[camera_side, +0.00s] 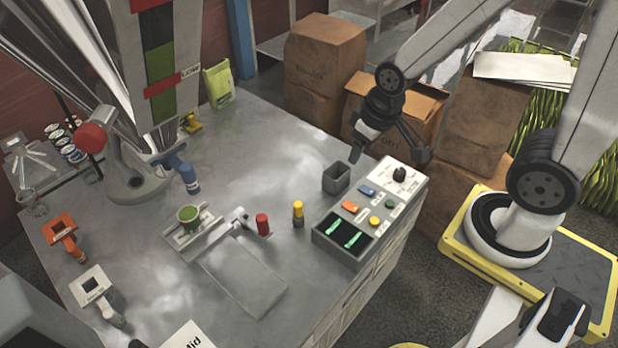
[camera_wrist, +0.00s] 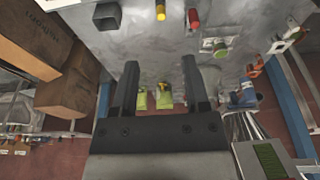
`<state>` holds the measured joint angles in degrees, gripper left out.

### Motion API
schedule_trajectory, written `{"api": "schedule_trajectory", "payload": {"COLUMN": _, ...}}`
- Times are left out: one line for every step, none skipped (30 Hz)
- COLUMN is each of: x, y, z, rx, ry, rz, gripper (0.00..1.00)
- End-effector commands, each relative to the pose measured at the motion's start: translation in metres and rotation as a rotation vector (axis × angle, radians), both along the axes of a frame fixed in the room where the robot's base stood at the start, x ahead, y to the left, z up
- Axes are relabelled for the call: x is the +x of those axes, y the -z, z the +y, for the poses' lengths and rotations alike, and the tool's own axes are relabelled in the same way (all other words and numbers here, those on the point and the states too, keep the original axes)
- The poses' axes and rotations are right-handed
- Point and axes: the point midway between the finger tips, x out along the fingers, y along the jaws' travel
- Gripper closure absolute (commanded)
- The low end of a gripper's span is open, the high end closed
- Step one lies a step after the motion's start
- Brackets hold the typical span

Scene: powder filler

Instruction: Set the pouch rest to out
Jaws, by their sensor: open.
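A flat grey metal plate (camera_side: 245,272), which looks like the pouch rest, lies low at the table's front, below a small scale-like stand with a green-filled cup (camera_side: 190,216). A red-topped knob (camera_side: 262,222) stands beside the plate's upper right corner, and a yellow-topped knob (camera_side: 298,212) stands further right. Both knobs show at the top of the wrist view, red (camera_wrist: 193,17) and yellow (camera_wrist: 160,9). I cannot tell which part moves the rest. My gripper (camera_side: 388,158) is open and empty, raised above the table's right back edge, apart from all these; its fingers also show in the wrist view (camera_wrist: 159,68).
Cardboard boxes (camera_side: 325,55) are behind. The table's middle is clear.

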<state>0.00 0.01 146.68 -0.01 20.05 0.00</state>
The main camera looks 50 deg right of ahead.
Motion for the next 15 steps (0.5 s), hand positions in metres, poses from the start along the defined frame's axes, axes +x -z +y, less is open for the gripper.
{"api": "schedule_trajectory", "payload": {"x": 0.0, "y": 0.0, "z": 0.0, "rx": 0.0, "ry": 0.0, "rz": 0.0, "gripper": 0.41}}
{"api": "schedule_trajectory", "payload": {"x": 0.0, "y": 0.0, "z": 0.0, "rx": 0.0, "ry": 0.0, "rz": 0.0, "gripper": 0.32}}
{"api": "schedule_trajectory", "payload": {"x": 0.0, "y": 0.0, "z": 0.0, "rx": 0.0, "ry": 0.0, "rz": 0.0, "gripper": 0.19}}
{"api": "schedule_trajectory", "payload": {"x": 0.001, "y": 0.0, "z": 0.0, "rx": 0.0, "ry": 0.0, "rz": 0.0, "gripper": 0.17}}
{"api": "schedule_trajectory", "payload": {"x": 0.001, "y": 0.0, "z": 0.0, "rx": 0.0, "ry": 0.0, "rz": 0.0, "gripper": 0.17}}
{"api": "schedule_trajectory", "payload": {"x": 0.003, "y": 0.0, "z": 0.001, "rx": 0.0, "ry": 0.0, "rz": 0.001, "gripper": 0.17}}
{"api": "schedule_trajectory", "payload": {"x": 0.004, "y": 0.0, "z": 0.001, "rx": 0.001, "ry": 0.0, "rz": 0.002, "gripper": 0.17}}
{"api": "schedule_trajectory", "payload": {"x": 0.006, "y": 0.001, "z": 0.001, "rx": 0.001, "ry": 0.0, "rz": 0.003, "gripper": 0.17}}
{"api": "schedule_trajectory", "payload": {"x": 0.008, "y": 0.002, "z": 0.002, "rx": 0.001, "ry": 0.0, "rz": 0.006, "gripper": 0.17}}
{"api": "schedule_trajectory", "payload": {"x": 0.011, "y": 0.002, "z": 0.002, "rx": 0.002, "ry": -0.001, "rz": 0.008, "gripper": 0.17}}
{"api": "schedule_trajectory", "payload": {"x": 0.015, "y": 0.003, "z": 0.003, "rx": 0.002, "ry": -0.001, "rz": 0.01, "gripper": 0.17}}
{"api": "schedule_trajectory", "payload": {"x": 0.019, "y": 0.004, "z": 0.004, "rx": 0.003, "ry": -0.002, "rz": 0.014, "gripper": 0.17}}
{"api": "schedule_trajectory", "payload": {"x": 0.024, "y": 0.005, "z": 0.004, "rx": 0.003, "ry": -0.002, "rz": 0.016, "gripper": 0.17}}
{"api": "schedule_trajectory", "payload": {"x": 0.028, "y": 0.006, "z": 0.005, "rx": 0.004, "ry": -0.002, "rz": 0.02, "gripper": 0.17}}
{"api": "schedule_trajectory", "payload": {"x": 0.035, "y": 0.008, "z": 0.006, "rx": 0.004, "ry": -0.002, "rz": 0.024, "gripper": 0.17}}
